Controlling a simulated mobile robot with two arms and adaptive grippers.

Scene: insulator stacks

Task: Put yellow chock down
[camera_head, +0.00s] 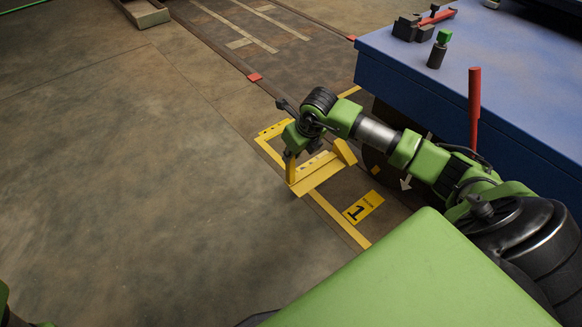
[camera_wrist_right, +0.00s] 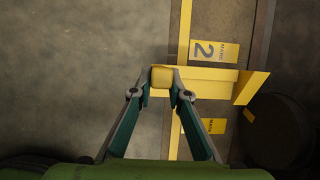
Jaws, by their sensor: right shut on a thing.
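My right gripper (camera_wrist_right: 161,82) is shut on one end of the yellow chock (camera_wrist_right: 205,79) in the wrist view, with a fingertip on each side of its block-like end. In the head view my right gripper (camera_head: 297,148) is beyond the blue cart's near side, and the chock (camera_head: 318,174) hangs over or rests on the floor below it; I cannot tell which. The chock is a flat yellow bar with upright ends. A yellow outline (camera_head: 262,146) is painted on the floor there, partly hidden by the gripper and chock. My left gripper is out of view.
The blue cart (camera_head: 490,75) has a wheel close by and a red lever (camera_head: 474,105). Concrete floor to the left is clear.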

